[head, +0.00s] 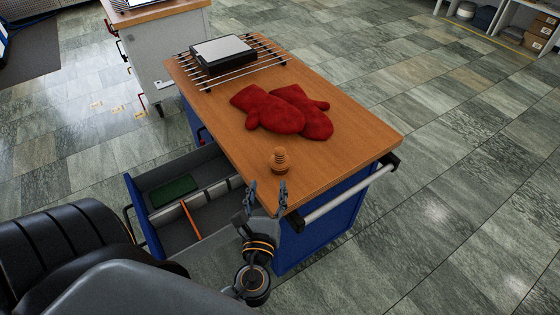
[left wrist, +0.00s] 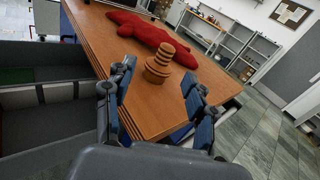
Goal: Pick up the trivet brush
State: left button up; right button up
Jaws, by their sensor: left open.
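A small ribbed wooden piece (head: 279,160), apparently the trivet brush, stands upright on the wooden top of the blue cart (head: 222,115), near its front corner. In the left wrist view this ribbed piece (left wrist: 159,65) shows just beyond the fingertips, roughly between them. My left gripper (head: 267,190) is open and empty at the cart's near edge, its fingers pointing toward the piece. In the left wrist view the two fingers (left wrist: 158,80) are spread apart. I cannot tell whether they touch it. My right gripper is not in view.
Red oven mitts (head: 283,111) lie behind the piece. A metal rack (head: 192,73) holding a dark flat device (head: 222,52) is at the far end. An open drawer (head: 160,205) juts out left, with a green item (head: 174,191) inside. A rail handle (head: 345,194) is at the right.

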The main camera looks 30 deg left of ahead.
aim_at(279, 155)
pick_arm(q)
jog(key=shift+w+d+m, duration=0.2)
jog(key=shift+d+m, duration=0.15)
jog(key=shift+m, duration=0.35)
jog(key=shift+w+r+h, duration=0.1)
jog(key=shift+w+h, duration=0.2)
jog(key=shift+w, duration=0.1)
jog(key=p+x, duration=0.2)
jog(key=x, duration=0.5)
jog(key=shift+w, duration=0.1)
jog(key=p+x, duration=0.1)
jog(key=x, duration=0.5)
grip_shut()
